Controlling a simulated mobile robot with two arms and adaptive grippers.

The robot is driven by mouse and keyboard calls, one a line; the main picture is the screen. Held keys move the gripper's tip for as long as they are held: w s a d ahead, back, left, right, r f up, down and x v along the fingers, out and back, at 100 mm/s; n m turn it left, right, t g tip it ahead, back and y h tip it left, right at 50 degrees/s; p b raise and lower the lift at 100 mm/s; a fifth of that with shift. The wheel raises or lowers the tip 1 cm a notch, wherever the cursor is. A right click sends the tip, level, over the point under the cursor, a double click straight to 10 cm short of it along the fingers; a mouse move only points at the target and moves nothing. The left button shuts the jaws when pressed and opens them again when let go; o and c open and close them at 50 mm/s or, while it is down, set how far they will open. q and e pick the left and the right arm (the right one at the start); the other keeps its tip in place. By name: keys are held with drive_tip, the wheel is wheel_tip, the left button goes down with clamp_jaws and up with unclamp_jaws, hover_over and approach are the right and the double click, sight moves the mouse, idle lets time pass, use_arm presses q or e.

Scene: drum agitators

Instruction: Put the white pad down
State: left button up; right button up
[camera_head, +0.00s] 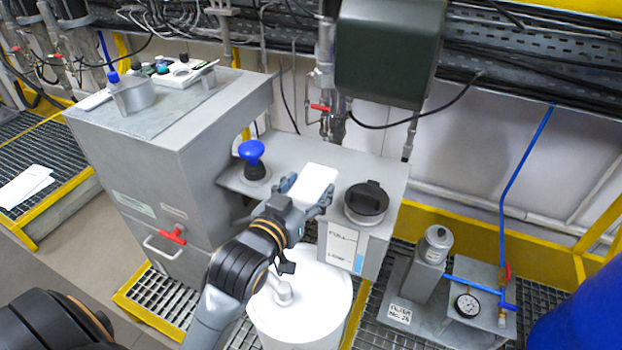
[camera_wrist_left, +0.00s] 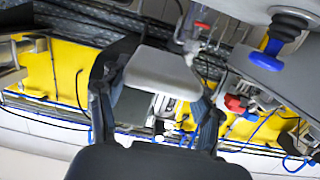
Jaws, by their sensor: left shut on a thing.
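The white pad (camera_head: 315,186) is a flat block with rounded corners. My left gripper (camera_head: 307,194) is shut on it and holds it over the grey bench top (camera_head: 290,150), between the blue-knobbed plunger and the black-lidded pot. In the left wrist view the pad (camera_wrist_left: 160,72) sits between the two fingers of the left gripper (camera_wrist_left: 155,100). I cannot tell the gap between the pad and the bench. A dark arm part of mine shows at the bottom left of the head view; no right gripper shows.
A blue knob (camera_head: 251,152) stands left of the pad and a black-lidded pot (camera_head: 366,200) right of it. A white drum (camera_head: 320,305) stands below. A grey cabinet (camera_head: 150,150) on the left carries a white tray (camera_head: 185,75) and a metal cup (camera_head: 132,95).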

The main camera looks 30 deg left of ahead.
sight(307, 181)
use_arm(q)
drive_tip(key=w, duration=0.1)
drive_tip(key=w+a+f, duration=0.1)
drive_tip(key=w+a, duration=0.1)
drive_tip(key=shift+w+f, duration=0.15)
drive_tip(key=shift+f, duration=0.1)
drive_tip(key=w, duration=0.1)
drive_tip(key=w+a+f, duration=0.2)
drive_tip(key=shift+w, duration=0.35)
drive_tip(key=w+f, duration=0.1)
drive_tip(key=w+a+f, duration=0.1)
drive_tip(key=f, duration=0.1)
drive_tip(key=w+f, duration=0.1)
drive_tip(key=shift+a+f, duration=0.25)
drive_tip(key=shift+a, duration=0.1)
drive_tip(key=shift+w+a+f, duration=0.1)
drive_tip(key=shift+w+f, duration=0.05)
drive_tip(key=shift+f, duration=0.05)
drive_tip(key=shift+w+a+f, duration=0.1)
drive_tip(key=shift+w+f, duration=0.05)
drive_tip(key=shift+f, duration=0.1)
wheel_tip(307, 181, down, 3)
drive_tip(key=shift+w+a+f, duration=0.1)
drive_tip(key=shift+w, duration=0.05)
drive_tip(key=shift+f, duration=0.3)
drive_tip(key=o, duration=0.9)
use_arm(e)
drive_tip(key=shift+s+d+r, duration=0.1)
drive_tip(key=shift+s+d, duration=0.4)
drive_tip(key=shift+s, duration=0.2)
